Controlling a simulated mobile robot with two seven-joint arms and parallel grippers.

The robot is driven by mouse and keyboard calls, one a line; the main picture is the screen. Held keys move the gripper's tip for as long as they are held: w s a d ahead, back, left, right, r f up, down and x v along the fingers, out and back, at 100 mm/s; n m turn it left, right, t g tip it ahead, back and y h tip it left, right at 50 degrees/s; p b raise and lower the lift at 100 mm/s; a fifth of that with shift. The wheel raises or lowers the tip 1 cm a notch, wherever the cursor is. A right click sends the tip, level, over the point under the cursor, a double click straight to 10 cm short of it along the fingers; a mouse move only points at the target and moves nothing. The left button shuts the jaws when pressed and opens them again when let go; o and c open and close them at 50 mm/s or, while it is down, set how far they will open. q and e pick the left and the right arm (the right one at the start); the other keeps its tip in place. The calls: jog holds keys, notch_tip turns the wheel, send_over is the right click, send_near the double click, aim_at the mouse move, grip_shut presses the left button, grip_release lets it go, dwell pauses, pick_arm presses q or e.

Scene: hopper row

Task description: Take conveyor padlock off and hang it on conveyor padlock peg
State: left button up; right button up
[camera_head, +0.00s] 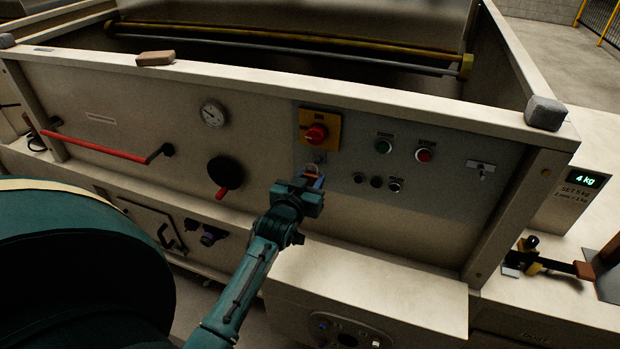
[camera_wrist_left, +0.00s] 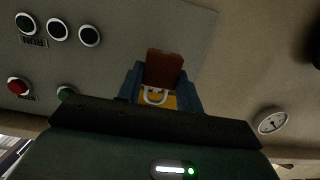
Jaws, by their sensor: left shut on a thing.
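My left gripper (camera_head: 312,178) is in front of the grey control panel, just below the yellow plate with the red knob (camera_head: 316,134). It is shut on the conveyor padlock (camera_wrist_left: 163,70), whose reddish-brown body shows between the blue fingers in the left wrist view. The pale shackle loop shows against yellow in that view. I cannot tell whether the shackle is clear of the switch fitting. In the head view the gripper mostly hides the padlock. I cannot pick out the padlock peg with certainty. My right gripper is not in view.
Green (camera_head: 384,146) and red (camera_head: 424,154) buttons and a small white plate (camera_head: 481,165) are to the right. A black disc with a red handle (camera_head: 226,172) and a gauge (camera_head: 213,114) are left. A ledge (camera_head: 370,285) juts out below the panel.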

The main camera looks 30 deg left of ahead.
pick_arm(q)
jog(key=shift+p+v, duration=0.7)
jog(key=shift+v, duration=0.4)
jog(key=shift+f, duration=0.1)
jog(key=o, duration=0.5)
jog(key=c, duration=0.4)
